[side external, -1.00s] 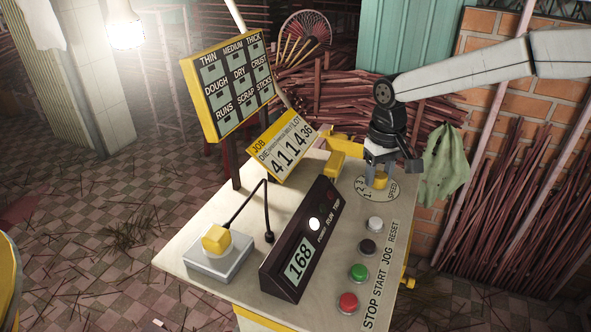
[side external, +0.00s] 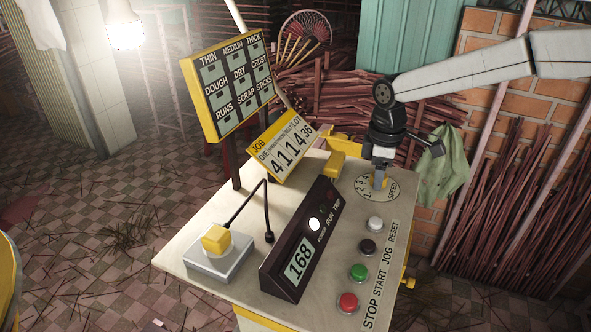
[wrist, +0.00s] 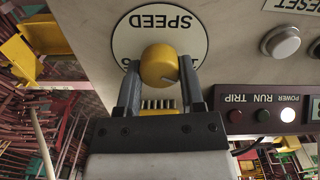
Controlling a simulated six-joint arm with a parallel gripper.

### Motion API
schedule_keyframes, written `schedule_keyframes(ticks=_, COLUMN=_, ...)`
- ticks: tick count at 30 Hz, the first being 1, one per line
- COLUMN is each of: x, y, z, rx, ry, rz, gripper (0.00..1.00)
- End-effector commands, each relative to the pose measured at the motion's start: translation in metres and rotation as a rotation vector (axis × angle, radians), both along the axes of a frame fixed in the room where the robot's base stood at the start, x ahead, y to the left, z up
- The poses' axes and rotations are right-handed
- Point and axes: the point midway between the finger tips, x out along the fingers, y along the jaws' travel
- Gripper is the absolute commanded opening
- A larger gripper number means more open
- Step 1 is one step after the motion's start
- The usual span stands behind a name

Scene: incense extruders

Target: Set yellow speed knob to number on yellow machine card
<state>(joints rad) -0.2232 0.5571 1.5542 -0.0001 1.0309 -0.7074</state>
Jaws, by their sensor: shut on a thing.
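The yellow speed knob (wrist: 160,66) sits on a round white dial plate (wrist: 172,20) marked SPEED in the wrist view. My gripper (wrist: 160,80) is shut on the knob, with one finger on each side. In the side view the knob (side external: 380,182) is mostly hidden under my gripper (side external: 379,172), and the dial plate (side external: 363,191) shows around it. The yellow-topped job card (side external: 283,147) stands on the table, reading 4 1 1 4 36 under small headings.
A column of buttons stands in front of the dial: white (side external: 375,223), dark (side external: 367,247), green (side external: 358,272) and red (side external: 348,302). A dark display box (side external: 300,250) reads 168, its white lamp lit. A yellow block (side external: 335,167) stands left of the dial.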

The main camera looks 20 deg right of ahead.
Motion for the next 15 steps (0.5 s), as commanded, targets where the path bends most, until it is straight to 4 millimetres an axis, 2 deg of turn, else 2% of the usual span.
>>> schedule_keyframes(ticks=6, x=0.0002, y=0.0002, z=0.0012, rx=0.001, ry=-0.002, rz=0.098, gripper=0.00)
schedule_keyframes(ticks=15, x=0.0002, y=0.0002, z=0.0012, rx=0.000, ry=-0.003, rz=0.134, gripper=0.00)
